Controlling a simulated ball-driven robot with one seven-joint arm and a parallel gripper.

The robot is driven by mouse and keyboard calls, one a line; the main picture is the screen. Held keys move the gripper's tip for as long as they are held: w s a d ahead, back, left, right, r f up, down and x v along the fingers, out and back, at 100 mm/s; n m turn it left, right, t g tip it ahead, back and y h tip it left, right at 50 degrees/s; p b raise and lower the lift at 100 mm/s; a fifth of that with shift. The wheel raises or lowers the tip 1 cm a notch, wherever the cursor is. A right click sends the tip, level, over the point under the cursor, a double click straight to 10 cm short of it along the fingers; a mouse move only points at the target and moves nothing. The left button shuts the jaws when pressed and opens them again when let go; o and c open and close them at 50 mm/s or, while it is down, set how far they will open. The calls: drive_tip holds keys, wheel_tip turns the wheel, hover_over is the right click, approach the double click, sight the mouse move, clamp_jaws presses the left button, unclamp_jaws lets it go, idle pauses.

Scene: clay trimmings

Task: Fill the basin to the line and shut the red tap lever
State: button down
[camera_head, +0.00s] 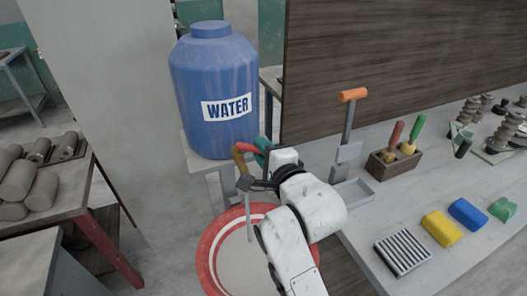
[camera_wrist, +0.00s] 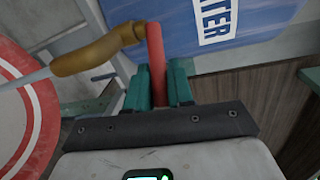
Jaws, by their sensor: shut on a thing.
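The blue water barrel (camera_head: 213,90) stands upright on a pale stand. Its brass tap (camera_head: 238,158) also shows in the wrist view (camera_wrist: 98,52). My gripper (camera_head: 263,152), with teal fingers, is shut on the red tap lever (camera_wrist: 157,62), which sits between the fingers (camera_wrist: 158,85). A pale stream (camera_wrist: 28,78) leaves the spout, and in the head view a thin stream (camera_head: 249,218) falls towards the basin. The basin (camera_head: 205,255) has red and white bands and is partly hidden by my arm. I cannot tell its water level against a line.
A worktop (camera_head: 375,205) to the right holds an orange-handled tool (camera_head: 352,95), a wooden tool holder (camera_head: 392,163), a ribbed block (camera_head: 403,252), and yellow (camera_head: 441,228) and blue (camera_head: 467,213) blocks. A table with clay rolls (camera_head: 30,180) stands at the left. Floor shows between them.

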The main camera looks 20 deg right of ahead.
drive_tip(key=shift+f+h, duration=0.15)
drive_tip(key=shift+h, duration=0.15)
drive_tip(key=c, duration=1.1)
unclamp_jaws()
drive_tip(key=s+r+b, duration=0.1)
drive_tip(key=s+b, duration=0.1)
drive_tip(key=s, duration=0.8)
drive_tip(key=shift+s+r, duration=0.35)
drive_tip(key=shift+s, duration=0.05)
